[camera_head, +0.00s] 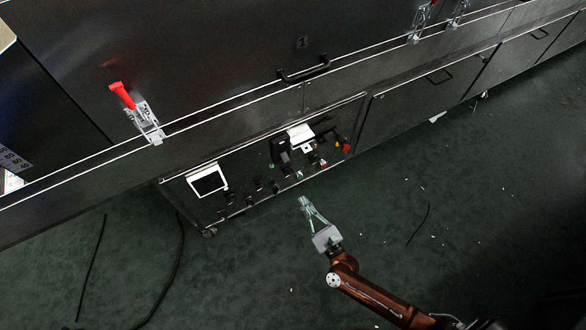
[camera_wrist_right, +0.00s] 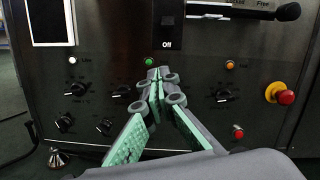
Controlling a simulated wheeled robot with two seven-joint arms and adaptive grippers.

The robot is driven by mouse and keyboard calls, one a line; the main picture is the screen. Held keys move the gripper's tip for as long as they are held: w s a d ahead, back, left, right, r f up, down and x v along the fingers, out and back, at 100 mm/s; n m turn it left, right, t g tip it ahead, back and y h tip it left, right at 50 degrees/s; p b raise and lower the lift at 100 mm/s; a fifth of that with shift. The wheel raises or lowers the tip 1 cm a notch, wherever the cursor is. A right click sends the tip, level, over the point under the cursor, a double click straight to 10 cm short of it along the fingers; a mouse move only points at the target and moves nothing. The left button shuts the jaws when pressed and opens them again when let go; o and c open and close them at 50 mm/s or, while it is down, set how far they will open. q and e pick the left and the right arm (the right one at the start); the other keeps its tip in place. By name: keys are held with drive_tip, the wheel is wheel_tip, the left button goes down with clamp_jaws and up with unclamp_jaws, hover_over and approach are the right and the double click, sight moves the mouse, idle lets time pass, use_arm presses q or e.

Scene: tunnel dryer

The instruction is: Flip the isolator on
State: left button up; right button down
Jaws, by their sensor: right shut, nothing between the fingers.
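A dark control panel (camera_head: 236,196) is low on the machine front. On it, at the top of the right wrist view, a plate marked "Off" (camera_wrist_right: 167,44) sits under a dark block. A pale bar runs right from beside it to a black grip (camera_wrist_right: 287,12); this looks like the isolator lever, partly cut off by the frame. My right gripper (camera_head: 304,200) is shut and empty, in front of the panel's lower edge. In the wrist view its green-padded fingers (camera_wrist_right: 157,88) meet below the "Off" plate, apart from the lever. My left gripper is out of view.
Around the fingers are several black knobs (camera_wrist_right: 76,89), a green button (camera_wrist_right: 149,61), an orange lamp (camera_wrist_right: 230,65) and a red emergency stop (camera_wrist_right: 286,97). A white-framed screen (camera_head: 207,180) is at the panel's left. A red-handled clamp (camera_head: 123,95) is above. Cables (camera_head: 92,265) lie on the floor.

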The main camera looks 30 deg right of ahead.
sight(285, 157)
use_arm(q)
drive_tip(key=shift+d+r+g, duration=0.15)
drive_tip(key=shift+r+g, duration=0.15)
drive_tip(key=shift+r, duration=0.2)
use_arm(e)
drive_tip(key=w+r+m, duration=0.1)
drive_tip(key=m, duration=0.1)
drive_tip(key=w+r+m+h, duration=0.1)
drive_tip(key=w+m, duration=0.1)
drive_tip(key=shift+w+d+r+t, duration=0.2)
drive_tip(key=shift+w+r+t, duration=0.1)
drive_tip(key=shift+r, duration=0.1)
use_arm(q)
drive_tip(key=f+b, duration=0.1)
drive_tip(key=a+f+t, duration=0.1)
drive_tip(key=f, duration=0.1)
drive_tip(key=shift+b, duration=0.35)
use_arm(e)
drive_tip(key=w+r, duration=0.2)
drive_tip(key=w, duration=0.7)
drive_tip(key=shift+w+a, duration=0.2)
drive_tip(key=shift+w, duration=0.15)
